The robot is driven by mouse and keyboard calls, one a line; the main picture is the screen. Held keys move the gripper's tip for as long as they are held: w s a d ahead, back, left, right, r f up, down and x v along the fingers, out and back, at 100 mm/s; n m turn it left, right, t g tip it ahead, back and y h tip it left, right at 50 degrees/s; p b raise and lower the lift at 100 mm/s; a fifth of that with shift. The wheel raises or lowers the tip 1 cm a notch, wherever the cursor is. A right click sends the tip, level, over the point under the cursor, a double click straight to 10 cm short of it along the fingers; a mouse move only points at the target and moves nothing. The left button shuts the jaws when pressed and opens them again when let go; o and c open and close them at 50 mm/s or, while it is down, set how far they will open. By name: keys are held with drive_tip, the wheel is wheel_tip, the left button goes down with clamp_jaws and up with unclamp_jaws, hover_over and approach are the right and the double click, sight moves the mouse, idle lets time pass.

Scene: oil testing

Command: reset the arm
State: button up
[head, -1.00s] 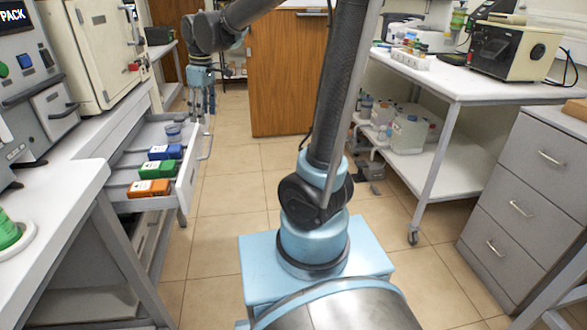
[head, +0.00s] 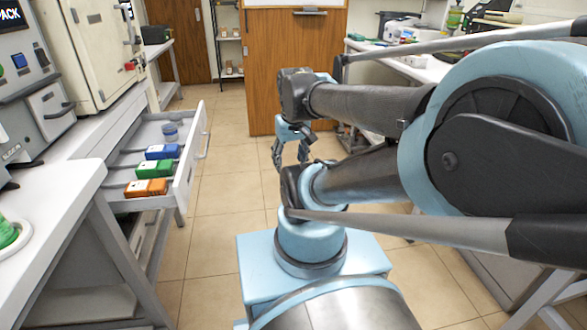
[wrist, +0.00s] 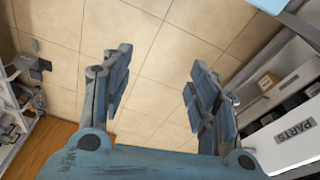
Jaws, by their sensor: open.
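My gripper (head: 291,158) hangs above the tiled floor in the middle of the head view, just behind my blue base. My arm is folded, with its large elbow joint filling the right of the head view. In the wrist view my gripper (wrist: 158,105) shows two blue-grey fingers spread wide apart. Only floor tiles lie between them, and it holds nothing.
An open drawer (head: 191,181) at the left holds a blue box (head: 164,152), a green box (head: 154,169), an orange box (head: 146,188) and a small container (head: 170,130). A wooden cabinet (head: 262,75) stands behind. Floor (head: 222,215) between drawer and base is clear.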

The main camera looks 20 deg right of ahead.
drive_tip(key=shift+s+d+f+m, duration=0.2)
drive_tip(key=shift+s+f+m, duration=0.1)
drive_tip(key=shift+s+f, duration=0.25)
drive_tip(key=shift+s+d+f+m, duration=0.2)
drive_tip(key=shift+s+f+m, duration=0.15)
drive_tip(key=shift+f, duration=0.2)
